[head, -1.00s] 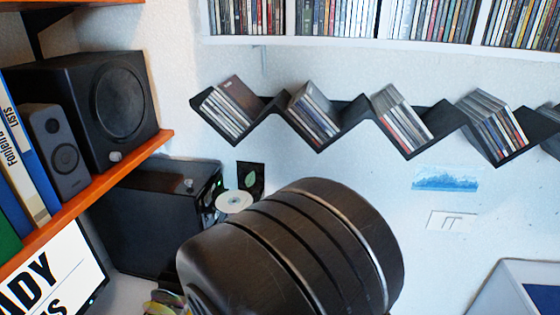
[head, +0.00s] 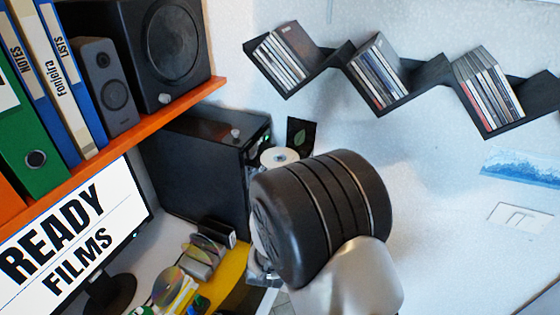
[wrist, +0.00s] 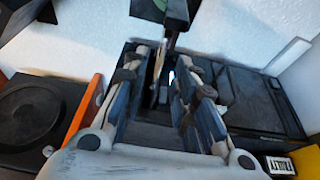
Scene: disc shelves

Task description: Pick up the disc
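A pale, shiny disc (head: 280,157) sticks out at the front of the black computer tower (head: 205,165) in the head view, just above my dark arm joint, which hides part of it. My gripper's fingers do not show in the head view. In the wrist view my gripper (wrist: 163,72) is open, its two fingers apart and pointing toward the tower (wrist: 255,100). A thin tan and dark edge (wrist: 157,68) shows between the fingertips. I cannot tell whether it is the disc seen edge-on, or whether a finger touches it.
Other discs (head: 167,287) lie on the desk beside the monitor (head: 75,235). An orange shelf (head: 130,125) carries speakers and binders above the desk. A black zigzag rack (head: 410,100) with cases hangs on the white wall. The wall at right is mostly bare.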

